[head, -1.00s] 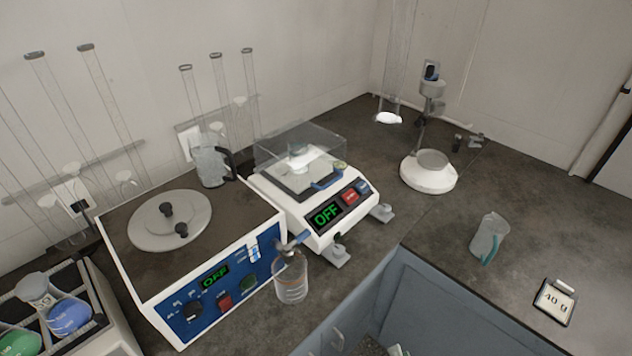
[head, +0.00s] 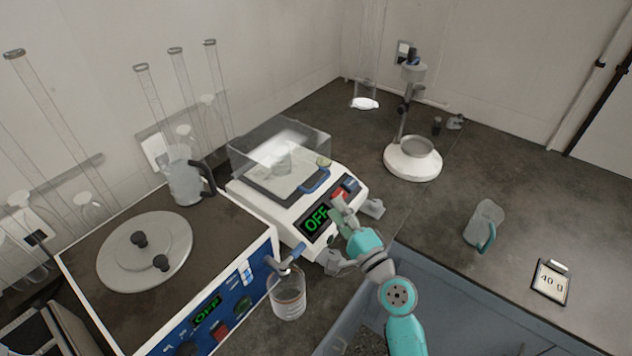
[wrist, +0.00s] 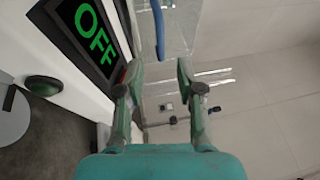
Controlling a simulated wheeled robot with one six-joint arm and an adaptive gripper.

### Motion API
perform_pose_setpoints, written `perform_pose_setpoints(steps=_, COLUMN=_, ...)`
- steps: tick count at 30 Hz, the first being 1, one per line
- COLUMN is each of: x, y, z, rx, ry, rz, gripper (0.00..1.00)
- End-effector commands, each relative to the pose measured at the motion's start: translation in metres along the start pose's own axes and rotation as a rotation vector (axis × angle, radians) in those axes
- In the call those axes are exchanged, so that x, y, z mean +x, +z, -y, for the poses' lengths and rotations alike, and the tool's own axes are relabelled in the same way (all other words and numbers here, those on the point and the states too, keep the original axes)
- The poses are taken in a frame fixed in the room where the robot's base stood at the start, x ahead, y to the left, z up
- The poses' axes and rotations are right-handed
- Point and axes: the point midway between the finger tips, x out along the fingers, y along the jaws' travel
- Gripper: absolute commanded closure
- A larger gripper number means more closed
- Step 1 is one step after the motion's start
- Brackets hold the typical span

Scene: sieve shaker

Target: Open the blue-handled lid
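The clear lid (head: 262,146) sits closed over the white machine (head: 305,225) in the head view. Its blue handle (head: 316,181) is at the front edge, above the panel reading OFF. In the wrist view the blue handle (wrist: 158,28) shows at the top, beyond and between my fingertips, along the clear lid edge (wrist: 180,40). My gripper (head: 341,203) is in front of the machine's panel, just below and right of the handle in the head view. In the wrist view my gripper (wrist: 157,80) is open and empty, apart from the handle.
A blue-panelled water bath (head: 215,310) with a round lid stands left, and a beaker (head: 288,296) sits under its tap. A white-based stand (head: 412,163) is behind right. A teal-handled jug (head: 484,222) and a 40 g sign (head: 551,282) lie right on fairly clear counter.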

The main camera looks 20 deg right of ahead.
Motion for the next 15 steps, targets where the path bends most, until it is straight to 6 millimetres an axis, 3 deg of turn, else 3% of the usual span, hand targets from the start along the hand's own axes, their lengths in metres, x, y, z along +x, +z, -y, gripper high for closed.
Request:
perform_pose_setpoints(steps=9, x=0.056, y=0.001, z=0.001, rx=-0.004, ry=-0.002, rz=0.001, gripper=0.63)
perform_pose_setpoints(steps=15, x=0.082, y=0.001, z=0.001, rx=-0.003, ry=-0.001, rz=0.001, gripper=0.63)
